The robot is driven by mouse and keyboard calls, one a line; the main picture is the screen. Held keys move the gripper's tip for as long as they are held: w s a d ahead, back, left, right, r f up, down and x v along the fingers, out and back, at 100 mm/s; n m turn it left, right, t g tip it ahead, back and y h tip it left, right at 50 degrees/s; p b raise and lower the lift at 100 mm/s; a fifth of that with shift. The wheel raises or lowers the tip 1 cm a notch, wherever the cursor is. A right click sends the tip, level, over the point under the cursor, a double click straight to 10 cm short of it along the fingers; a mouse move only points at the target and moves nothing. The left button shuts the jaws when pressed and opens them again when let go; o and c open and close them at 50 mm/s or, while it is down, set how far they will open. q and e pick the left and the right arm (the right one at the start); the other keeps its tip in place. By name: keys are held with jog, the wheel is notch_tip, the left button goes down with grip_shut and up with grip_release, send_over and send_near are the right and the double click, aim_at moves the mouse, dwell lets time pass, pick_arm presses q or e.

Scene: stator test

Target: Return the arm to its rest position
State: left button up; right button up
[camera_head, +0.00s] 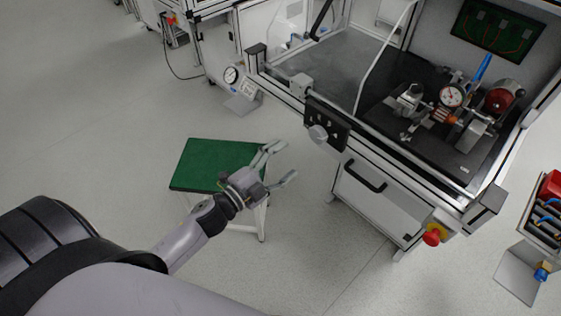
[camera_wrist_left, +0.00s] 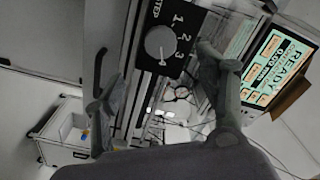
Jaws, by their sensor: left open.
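My left gripper (camera_head: 279,166) is open and empty in the head view, its two fingers spread apart. It hangs in the air in front of the green-topped stool (camera_head: 207,160), to the left of the test bench. In the left wrist view both fingers of my left gripper (camera_wrist_left: 160,105) frame the bench front, with nothing between them touching. The left arm reaches in from the lower left of the head view. My right gripper is in neither view.
The test bench (camera_head: 372,163) carries a black knob panel (camera_head: 328,124), a dial gauge fixture (camera_head: 452,96) and a red button (camera_head: 432,237). The wrist view shows a lit screen (camera_wrist_left: 277,66). A rack with red bins (camera_head: 552,187) stands at right. Floor is free at left.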

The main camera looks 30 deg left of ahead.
pick_arm(q)
jog(key=shift+s+a, duration=0.15)
jog(key=shift+s, duration=0.2)
jog(key=s+a+f+n+g+y, duration=0.2)
jog(key=s+f+n+g, duration=0.15)
jog(key=f, duration=0.75)
jog(key=s+a+f+n+g+y, duration=0.15)
jog(key=s+f, duration=0.35)
jog(key=f, duration=0.6)
jog(key=s+a+f+n+g+y, duration=0.2)
jog(key=s+f+n+g, duration=0.15)
jog(key=f, duration=0.85)
jog(key=s+d+f+n+g, duration=0.1)
jog(key=s+f+g, duration=0.1)
jog(key=s+f, duration=0.3)
jog(key=s+d+f+n+g, duration=0.1)
jog(key=s+f, duration=0.4)
jog(key=s, duration=0.8)
jog(key=s+d+f+n+g, duration=0.1)
jog(key=s+f+n+g, duration=0.2)
jog(key=s, duration=0.6)
notch_tip(320, 180, down, 3)
jog(key=shift+s+d+r+g+y, duration=0.25)
jog(key=shift+s+g+y, duration=0.1)
jog(key=shift+g, duration=0.4)
jog(key=shift+a, duration=0.1)
